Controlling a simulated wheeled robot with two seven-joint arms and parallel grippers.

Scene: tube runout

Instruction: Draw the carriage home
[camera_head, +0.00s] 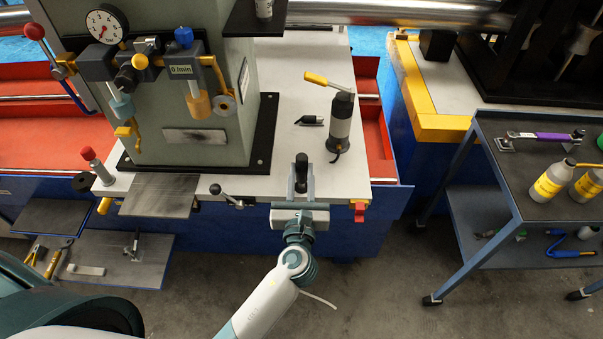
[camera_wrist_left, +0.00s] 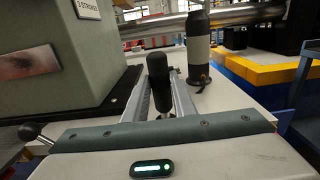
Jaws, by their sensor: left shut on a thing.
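My left gripper (camera_head: 301,190) reaches in from the bottom of the head view to the front edge of the white bench top. Its two fingers are shut on an upright black handle (camera_head: 301,167). In the left wrist view the black handle (camera_wrist_left: 158,82) stands between the fingers, its lower end partly hidden by them and the gripper body (camera_wrist_left: 160,145). What the handle joins to below is hidden. I cannot tell from these views which part is the carriage. My right gripper is not in view.
A green-grey machine housing (camera_head: 195,105) with a gauge (camera_head: 107,24) stands left of the handle. A black-and-grey cylinder (camera_head: 342,120) with a yellow lever stands behind it, right. A dark trolley (camera_head: 545,205) stands at the right. The floor (camera_head: 390,285) between bench and trolley is clear.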

